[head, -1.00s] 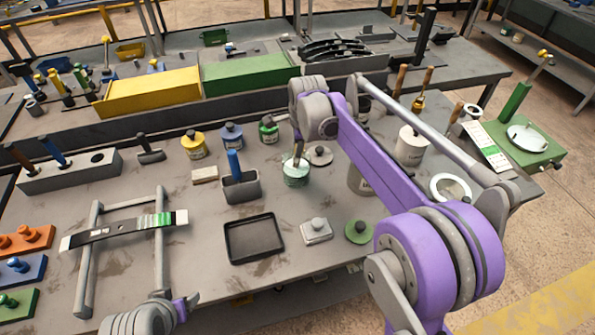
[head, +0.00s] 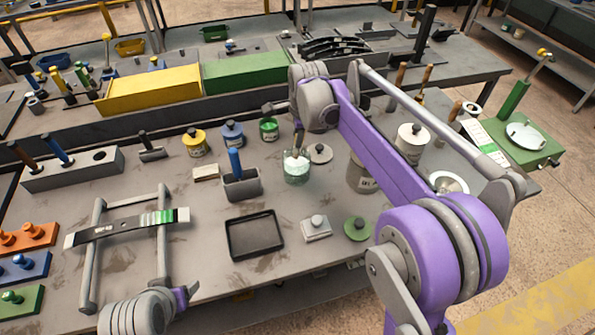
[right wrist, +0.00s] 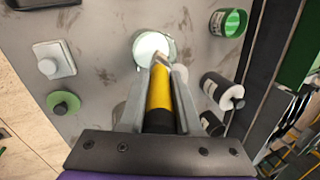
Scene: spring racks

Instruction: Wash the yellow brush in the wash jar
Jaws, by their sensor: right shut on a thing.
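The wash jar (head: 297,172) is a clear jar with pale green-white liquid, standing open mid-table. It also shows in the right wrist view (right wrist: 143,50). My right gripper (right wrist: 162,78) is shut on the yellow brush (right wrist: 158,92), whose metal ferrule points at the jar mouth. The bristle tip is hard to make out, so I cannot tell whether it is in the liquid. In the head view the right gripper (head: 299,135) is just above the jar and the brush is mostly hidden. Part of my left arm shows at the bottom left, but its jaws do not.
A grey lid (head: 319,153) lies close behind the wash jar. Yellow (head: 195,145), blue (head: 232,135) and green (head: 269,131) paint jars stand to the left. A holder (head: 241,187) with a blue-handled brush is beside the jar. A black tray (head: 254,236) is in front.

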